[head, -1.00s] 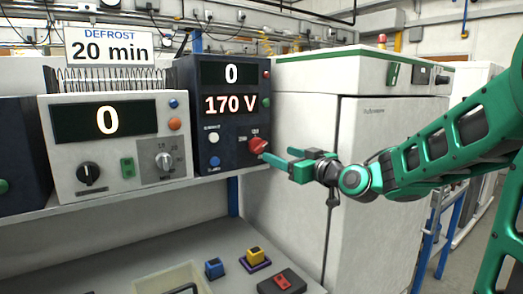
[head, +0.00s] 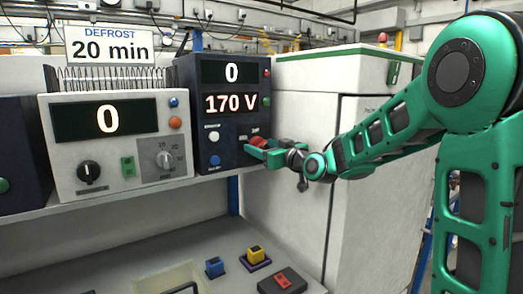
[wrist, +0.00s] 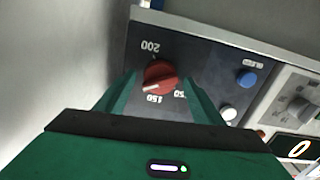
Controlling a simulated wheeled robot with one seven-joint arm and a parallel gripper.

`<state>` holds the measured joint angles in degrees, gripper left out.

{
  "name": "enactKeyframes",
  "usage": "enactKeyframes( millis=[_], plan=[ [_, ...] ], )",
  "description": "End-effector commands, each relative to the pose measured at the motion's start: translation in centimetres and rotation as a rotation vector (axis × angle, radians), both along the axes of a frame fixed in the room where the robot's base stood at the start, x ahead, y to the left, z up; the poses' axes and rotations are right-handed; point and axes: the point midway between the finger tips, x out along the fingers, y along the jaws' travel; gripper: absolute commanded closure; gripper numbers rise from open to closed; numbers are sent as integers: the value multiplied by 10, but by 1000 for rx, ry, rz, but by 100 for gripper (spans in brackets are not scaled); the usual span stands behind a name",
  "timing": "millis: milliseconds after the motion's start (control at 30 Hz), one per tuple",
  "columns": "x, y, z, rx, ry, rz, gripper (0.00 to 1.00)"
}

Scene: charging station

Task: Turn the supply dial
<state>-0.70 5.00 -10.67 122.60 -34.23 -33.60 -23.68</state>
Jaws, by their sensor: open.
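The supply dial is a red knob (head: 258,143) low on the right of the dark supply unit (head: 230,75), whose displays read 0 and 170 V. In the wrist view the red dial (wrist: 160,75) sits between my gripper's two green fingers, with 200 and 150 marked around it and a pale pointer line towards the 150 side. My gripper (head: 258,154) is open with its fingertips at the dial, one on each side. I cannot tell whether the fingers touch it. In the head view my fingers partly hide the dial.
The white unit (head: 75,165) with a black knob and a grey dial stands left of the supply unit on the shelf. A white cabinet (head: 300,200) stands close on the right. Blue, yellow and red controls sit on the lower bench (head: 130,260).

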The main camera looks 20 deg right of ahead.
Motion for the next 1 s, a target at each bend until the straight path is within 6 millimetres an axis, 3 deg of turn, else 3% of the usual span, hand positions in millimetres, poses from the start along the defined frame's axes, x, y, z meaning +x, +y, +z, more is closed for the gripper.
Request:
enactKeyframes(
  millis=[167, 333, 667, 1000],
  plan=[
    [0, 0, 0, 0, 0, 0, 39],
    [0, 0, 0, 0, 0, 0, 79],
    [0, -1, 0, 35, 11, -2, 80],
    [0, -2, 0, 230, 75, -2, 80]
  ],
)
